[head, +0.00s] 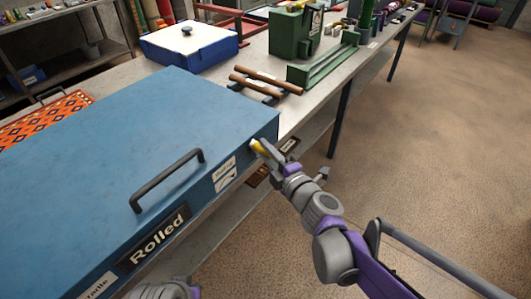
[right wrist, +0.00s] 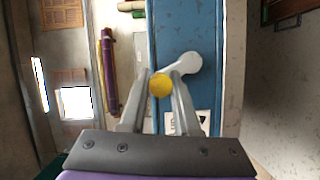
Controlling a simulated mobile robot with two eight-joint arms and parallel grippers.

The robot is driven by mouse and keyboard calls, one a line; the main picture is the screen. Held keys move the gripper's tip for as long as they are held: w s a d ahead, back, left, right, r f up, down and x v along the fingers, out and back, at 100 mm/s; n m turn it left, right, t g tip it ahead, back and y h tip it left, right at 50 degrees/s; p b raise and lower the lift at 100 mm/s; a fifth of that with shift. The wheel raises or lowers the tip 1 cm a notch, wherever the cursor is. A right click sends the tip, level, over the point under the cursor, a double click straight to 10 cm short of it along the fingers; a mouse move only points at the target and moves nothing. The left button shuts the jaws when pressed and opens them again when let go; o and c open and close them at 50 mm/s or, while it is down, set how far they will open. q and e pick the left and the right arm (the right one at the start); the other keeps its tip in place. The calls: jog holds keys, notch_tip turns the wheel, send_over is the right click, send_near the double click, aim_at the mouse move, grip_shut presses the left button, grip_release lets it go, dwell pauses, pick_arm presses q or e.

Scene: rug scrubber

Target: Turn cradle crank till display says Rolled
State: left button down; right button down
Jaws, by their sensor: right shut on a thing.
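The blue cradle box (head: 110,125) sits on the bench, with a black handle on its lid. The display (head: 154,238) on its front face reads "Rolled". The crank's yellow knob (head: 258,147) sticks out near the right end of the front face. My right gripper (head: 263,148) is at this knob. In the right wrist view the yellow knob (right wrist: 160,85) sits between the two fingers, which are shut on it. The pale crank arm (right wrist: 186,66) runs up and right from the knob. My left gripper's fingers are not in view.
An orange patterned rug (head: 45,118) lies behind the cradle. Two brown rollers (head: 265,80) on a stand, a white-topped blue box (head: 190,42) and a green machine (head: 298,30) stand farther along the bench. The floor to the right is clear.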

dwell(0.4)
jog(key=c, duration=0.7)
grip_release()
jog(key=shift+o, duration=0.2)
jog(key=p+v, duration=0.1)
jog(key=v, duration=0.9)
jog(key=shift+s+d, duration=0.2)
jog(key=shift+s, duration=0.1)
